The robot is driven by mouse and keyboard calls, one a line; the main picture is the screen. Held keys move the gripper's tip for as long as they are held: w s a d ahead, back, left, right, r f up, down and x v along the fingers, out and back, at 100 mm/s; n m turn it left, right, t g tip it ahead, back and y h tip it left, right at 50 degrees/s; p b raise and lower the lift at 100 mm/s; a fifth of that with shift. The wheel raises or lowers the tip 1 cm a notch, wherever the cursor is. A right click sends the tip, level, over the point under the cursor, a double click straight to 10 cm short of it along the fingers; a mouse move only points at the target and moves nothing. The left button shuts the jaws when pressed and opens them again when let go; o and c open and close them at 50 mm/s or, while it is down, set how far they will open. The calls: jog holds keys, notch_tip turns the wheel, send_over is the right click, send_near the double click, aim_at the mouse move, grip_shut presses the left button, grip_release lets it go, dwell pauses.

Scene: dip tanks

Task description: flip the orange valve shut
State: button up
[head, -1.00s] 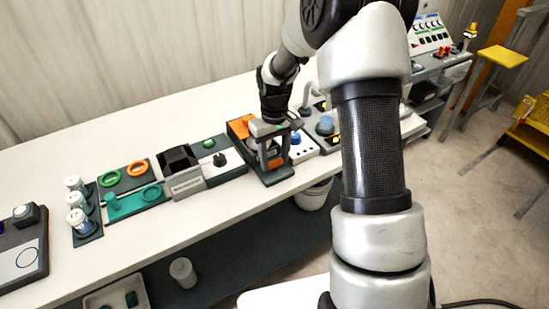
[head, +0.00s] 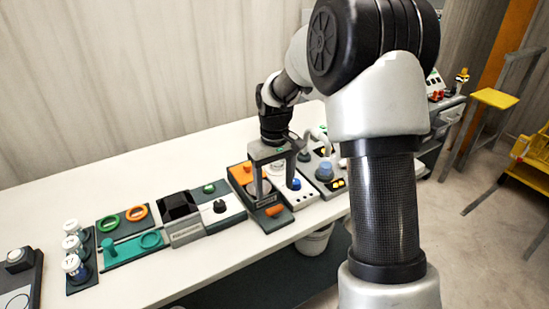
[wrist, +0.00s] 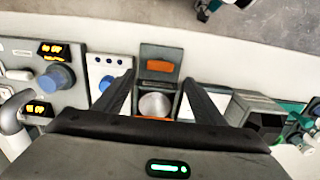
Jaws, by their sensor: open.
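The orange valve station is a dark base (head: 283,222) with an orange piece (head: 275,211) at its front and a larger orange part (head: 240,175) at its back. In the wrist view the front orange piece (wrist: 160,66) lies just beyond the fingertips, and a silver round part (wrist: 155,105) shows between the fingers. My gripper (head: 277,188) is open and empty, pointing down over the station; it also shows in the wrist view (wrist: 158,80). The fingers partly hide the station's middle. I cannot tell which orange part is the handle.
A white panel with a blue knob (head: 294,184) stands close on the right, then a grey unit with a blue knob (head: 325,171). On the left are a black-knob panel (head: 220,206), a dark box (head: 180,207) and a green tray (head: 133,250). The table's front strip is clear.

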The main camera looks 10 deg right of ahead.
notch_tip(320, 180, up, 10)
jog(key=shift+p, duration=0.3)
jog(key=s+r+m+t+p, duration=0.2)
jog(key=s+r+t+p, duration=0.25)
jog(key=s+r, duration=1.2)
jog(key=s+f+m+t+p, duration=0.1)
jog(key=s, duration=0.8)
jog(key=shift+f, duration=0.4)
